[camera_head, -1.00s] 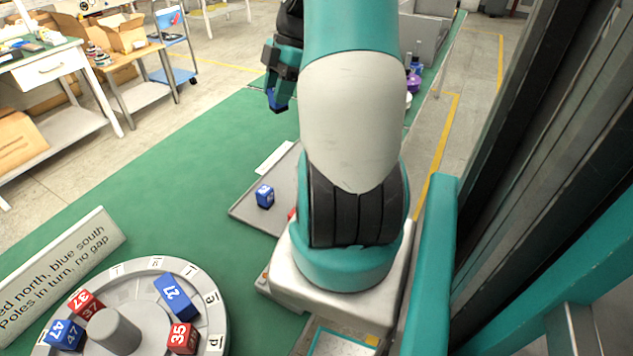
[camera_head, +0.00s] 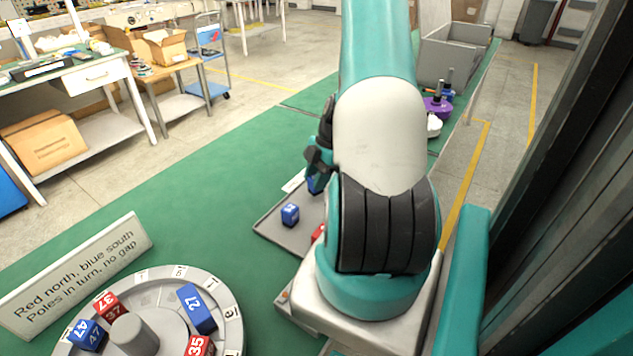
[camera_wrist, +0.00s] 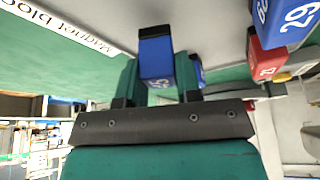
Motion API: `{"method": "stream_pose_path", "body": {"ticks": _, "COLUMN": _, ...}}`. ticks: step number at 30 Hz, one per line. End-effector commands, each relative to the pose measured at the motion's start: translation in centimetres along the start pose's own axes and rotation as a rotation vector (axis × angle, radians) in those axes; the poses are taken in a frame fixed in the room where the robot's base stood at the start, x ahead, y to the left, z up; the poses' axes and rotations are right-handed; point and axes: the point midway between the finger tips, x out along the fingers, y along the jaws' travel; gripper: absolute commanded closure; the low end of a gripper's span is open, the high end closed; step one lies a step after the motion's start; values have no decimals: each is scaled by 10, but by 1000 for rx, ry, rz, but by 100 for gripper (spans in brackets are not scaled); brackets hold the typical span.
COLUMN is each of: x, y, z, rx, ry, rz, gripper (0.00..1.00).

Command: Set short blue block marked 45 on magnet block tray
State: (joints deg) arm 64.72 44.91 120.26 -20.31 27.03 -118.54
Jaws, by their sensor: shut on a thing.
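In the head view my gripper (camera_head: 317,176) is low over the far part of the grey magnet block tray (camera_head: 272,233), with a bit of the held block (camera_head: 312,187) showing. I cannot tell whether the block touches the tray. On the tray are another blue block (camera_head: 290,215) and a red block (camera_head: 318,233), partly hidden by my arm.
A round grey hub (camera_head: 235,310) with red and blue blocks stands at front left, beside a sign (camera_head: 75,275). A purple part (camera_head: 437,106) and a grey bin (camera_head: 450,58) are at the far end of the bench. The green bench top is clear left of the tray.

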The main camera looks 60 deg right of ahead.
Motion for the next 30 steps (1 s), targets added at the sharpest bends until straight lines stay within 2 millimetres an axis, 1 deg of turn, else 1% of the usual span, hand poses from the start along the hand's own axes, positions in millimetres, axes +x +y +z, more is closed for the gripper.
{"method": "stream_pose_path", "body": {"ticks": 1, "x": 7, "y": 0, "z": 2, "rx": 0, "ry": 2, "rz": -2, "gripper": 96}}
{"method": "stream_pose_path", "body": {"ticks": 4, "x": 15, "y": 0, "z": 6, "rx": -1, "ry": 1, "rz": 0, "gripper": 96}}
{"method": "stream_pose_path", "body": {"ticks": 14, "x": 18, "y": 0, "z": 8, "rx": -1, "ry": 0, "rz": 1, "gripper": 96}}
{"method": "stream_pose_path", "body": {"ticks": 15, "x": 18, "y": 0, "z": 8, "rx": -1, "ry": -1, "rz": 1, "gripper": 64}}
{"method": "stream_pose_path", "body": {"ticks": 18, "x": 18, "y": 0, "z": 7, "rx": -1, "ry": -1, "rz": 1, "gripper": 43}}
{"method": "stream_pose_path", "body": {"ticks": 26, "x": 17, "y": 0, "z": 7, "rx": -1, "ry": -1, "rz": 1, "gripper": 43}}
{"method": "stream_pose_path", "body": {"ticks": 29, "x": 12, "y": 1, "z": 7, "rx": -1, "ry": -2, "rz": 2, "gripper": 43}}
{"method": "stream_pose_path", "body": {"ticks": 30, "x": 7, "y": 1, "z": 7, "rx": 0, "ry": -2, "rz": 3, "gripper": 43}}
